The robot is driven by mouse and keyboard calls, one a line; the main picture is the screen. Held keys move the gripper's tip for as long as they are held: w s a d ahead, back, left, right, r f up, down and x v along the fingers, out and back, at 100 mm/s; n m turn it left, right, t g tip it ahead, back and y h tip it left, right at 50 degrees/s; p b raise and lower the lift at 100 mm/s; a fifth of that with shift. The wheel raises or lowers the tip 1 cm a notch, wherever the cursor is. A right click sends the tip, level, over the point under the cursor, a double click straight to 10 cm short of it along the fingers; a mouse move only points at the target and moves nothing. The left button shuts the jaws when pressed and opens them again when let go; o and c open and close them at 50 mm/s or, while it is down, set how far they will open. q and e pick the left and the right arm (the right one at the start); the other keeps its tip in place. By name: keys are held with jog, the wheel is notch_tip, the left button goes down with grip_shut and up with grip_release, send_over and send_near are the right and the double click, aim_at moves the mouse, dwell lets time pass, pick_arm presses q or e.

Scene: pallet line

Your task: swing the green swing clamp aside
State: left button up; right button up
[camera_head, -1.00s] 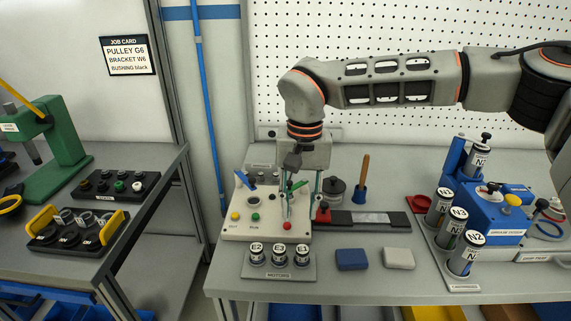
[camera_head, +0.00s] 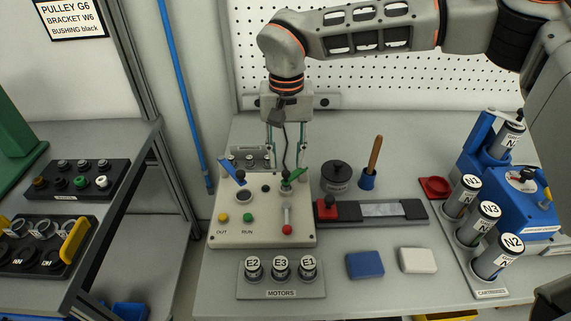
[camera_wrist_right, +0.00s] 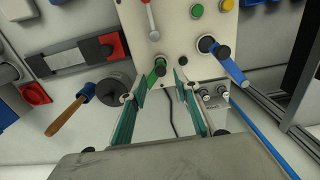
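The green swing clamp (camera_head: 298,171) is a short green arm on a dark pivot, at the back right of a beige control box (camera_head: 262,238). In the right wrist view the green clamp (camera_wrist_right: 150,77) lies just beyond the fingertips, close to the left finger. My right gripper (camera_head: 286,158) points down over the back of the box. Its two teal-sided fingers are apart with nothing between them in the right wrist view (camera_wrist_right: 163,92). Whether a finger touches the clamp I cannot tell. A blue swing clamp (camera_head: 230,170) stands at the box's back left. My left gripper is not in view.
The box front has a yellow button (camera_head: 223,217), a green button (camera_head: 248,217) and a red-tipped lever (camera_head: 287,222). A dark round pot (camera_head: 336,177) and a wooden-handled tool (camera_head: 374,158) stand to the right. Labelled motors (camera_head: 281,267) stand in front.

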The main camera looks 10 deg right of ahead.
aim_at(286, 172)
notch_tip(286, 172, down, 3)
jog(key=shift+w+r, duration=0.1)
jog(key=shift+r, duration=0.1)
jog(key=shift+f, duration=0.55)
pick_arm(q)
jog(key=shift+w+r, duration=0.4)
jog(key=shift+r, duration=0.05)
pick_arm(e)
jog(key=shift+f, duration=0.15)
grip_shut()
